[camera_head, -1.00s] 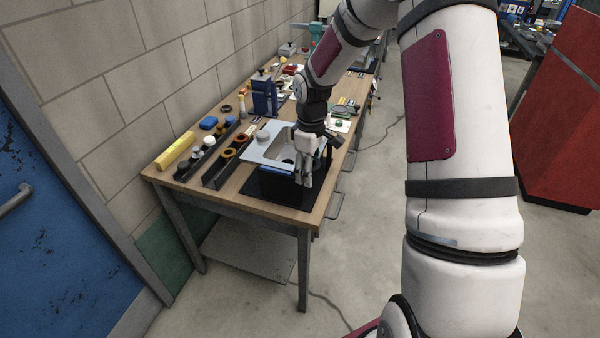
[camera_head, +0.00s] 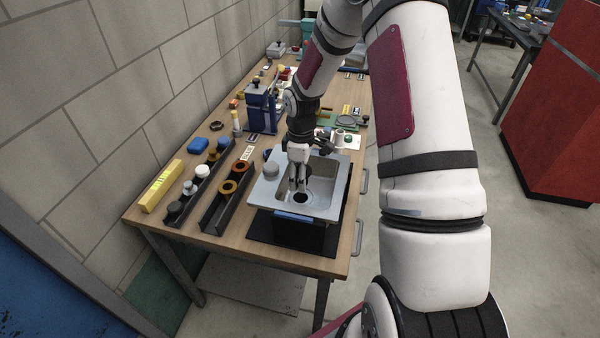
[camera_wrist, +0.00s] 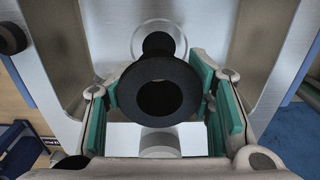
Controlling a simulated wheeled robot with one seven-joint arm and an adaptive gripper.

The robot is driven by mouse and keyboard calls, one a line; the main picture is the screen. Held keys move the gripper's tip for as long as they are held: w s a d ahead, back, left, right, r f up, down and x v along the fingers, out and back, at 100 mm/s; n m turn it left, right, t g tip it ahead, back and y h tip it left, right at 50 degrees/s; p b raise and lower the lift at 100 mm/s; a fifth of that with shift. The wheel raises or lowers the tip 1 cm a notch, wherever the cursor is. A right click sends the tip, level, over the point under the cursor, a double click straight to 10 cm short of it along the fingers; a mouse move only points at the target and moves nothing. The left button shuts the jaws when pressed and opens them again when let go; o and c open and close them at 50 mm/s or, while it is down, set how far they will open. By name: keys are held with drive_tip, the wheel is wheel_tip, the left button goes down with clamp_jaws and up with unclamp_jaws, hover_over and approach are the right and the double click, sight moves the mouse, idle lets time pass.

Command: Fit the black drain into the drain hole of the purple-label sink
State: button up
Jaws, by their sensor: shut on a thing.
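The grey sink (camera_head: 325,208) stands on a dark mat near the table's front edge, with a blue-looking strip (camera_head: 293,216) on its front. My gripper (camera_head: 297,188) points down into the sink basin. In the wrist view, my gripper (camera_wrist: 160,95) is shut on the black drain (camera_wrist: 128,88), its green pads at the drain's sides. The round drain hole, with a pale ring (camera_wrist: 138,40) around it, lies beyond the drain and off its centre, partly covered. The drain appears above the basin floor; the exact gap is unclear. The fingers mostly hide it in the head view.
Dark racks (camera_head: 224,205) with coloured rings and caps stand to the left, beside a yellow box (camera_head: 161,186). A blue stand (camera_head: 261,108) is behind. The stone wall borders the table.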

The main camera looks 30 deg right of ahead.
drive_tip(key=shift+f+b, duration=0.75)
drive_tip(key=shift+f, duration=1.3)
drive_tip(key=shift+s+f, duration=0.1)
drive_tip(key=shift+f, duration=0.95)
drive_tip(key=o, duration=1.4)
wheel_tip(320, 180, up, 12)
